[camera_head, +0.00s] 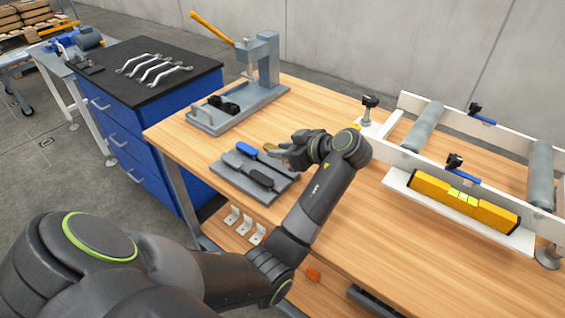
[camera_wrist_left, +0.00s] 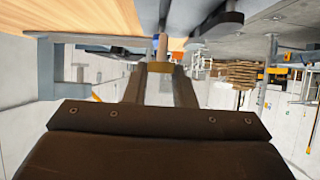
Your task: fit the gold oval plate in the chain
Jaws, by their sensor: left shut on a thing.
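My left gripper (camera_head: 279,152) is above the far right side of a grey tray. It is shut on a small gold-tan piece (camera_head: 269,147), which looks like the gold oval plate seen small and nearly edge-on. In the left wrist view the gold oval plate (camera_wrist_left: 162,47) shows as a narrow tan strip between the fingertips. A short black piece that looks like the chain (camera_head: 223,104) lies on the grey base of the press, apart from my gripper, to its left and farther back. My right gripper is not in view.
The grey tray (camera_head: 229,181) holds a blue-handled and black-handled tools. The grey press (camera_head: 268,67) with an orange lever stands at the back of the wooden table. A roller frame (camera_head: 480,125) and a yellow level (camera_head: 462,199) are at right. The table's middle is clear.

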